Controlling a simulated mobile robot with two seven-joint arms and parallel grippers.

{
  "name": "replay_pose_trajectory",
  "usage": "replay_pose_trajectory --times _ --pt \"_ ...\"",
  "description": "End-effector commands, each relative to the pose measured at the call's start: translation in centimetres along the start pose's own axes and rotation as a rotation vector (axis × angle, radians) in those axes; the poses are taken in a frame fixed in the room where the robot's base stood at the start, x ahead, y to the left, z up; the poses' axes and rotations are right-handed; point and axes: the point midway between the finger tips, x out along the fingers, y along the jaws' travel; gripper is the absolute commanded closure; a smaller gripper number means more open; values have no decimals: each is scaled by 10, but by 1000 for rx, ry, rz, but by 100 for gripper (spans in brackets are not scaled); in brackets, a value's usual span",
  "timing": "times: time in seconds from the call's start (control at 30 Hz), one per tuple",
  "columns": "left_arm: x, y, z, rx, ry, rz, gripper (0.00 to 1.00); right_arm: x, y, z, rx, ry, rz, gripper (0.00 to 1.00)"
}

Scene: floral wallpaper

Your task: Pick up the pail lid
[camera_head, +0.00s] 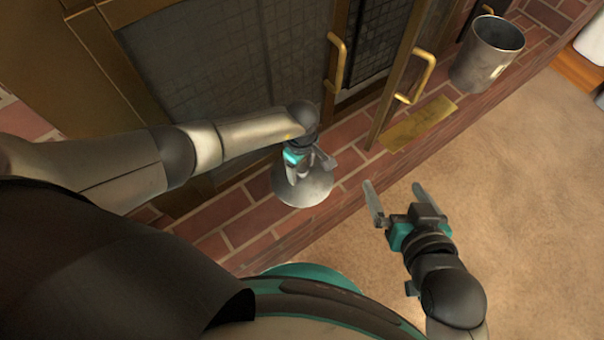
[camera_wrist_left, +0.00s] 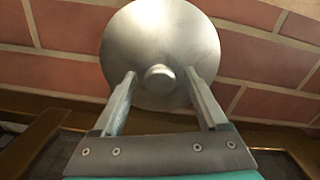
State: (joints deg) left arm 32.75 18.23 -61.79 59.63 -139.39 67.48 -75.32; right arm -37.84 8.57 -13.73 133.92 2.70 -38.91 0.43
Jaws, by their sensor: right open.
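The pail lid (camera_head: 305,194) is a round grey metal disc on the brick hearth, below my left gripper (camera_head: 308,167). In the left wrist view the lid (camera_wrist_left: 160,35) shows its round centre knob (camera_wrist_left: 159,78). My left gripper (camera_wrist_left: 159,76) is open, with one finger on each side of the knob and a visible gap to each. Whether the fingers touch the lid's surface I cannot tell. My right gripper (camera_head: 394,190) is open and empty, to the right of the lid. The metal pail (camera_head: 487,55) stands at the upper right.
The fireplace has a dark mesh screen (camera_head: 220,70) and open brass-framed doors with handles (camera_head: 337,62) behind the lid. A brass plate (camera_head: 418,123) lies on the brick hearth (camera_head: 235,235). Tan carpet (camera_head: 530,220) at the right is clear.

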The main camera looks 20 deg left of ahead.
Motion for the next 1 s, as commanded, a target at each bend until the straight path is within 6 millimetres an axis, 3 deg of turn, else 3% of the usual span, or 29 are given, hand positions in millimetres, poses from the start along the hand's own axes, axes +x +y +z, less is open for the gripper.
replay_pose_trajectory --times 0.07,0.63,1.0 --pt "0 0 0 0 0 0 35 0 0 0 0 -1 0 0" --pt "0 0 0 0 0 0 99 0 0 0 -1 -1 0 0" --pt "0 0 0 0 0 1 100 0 0 0 -1 -2 1 0"
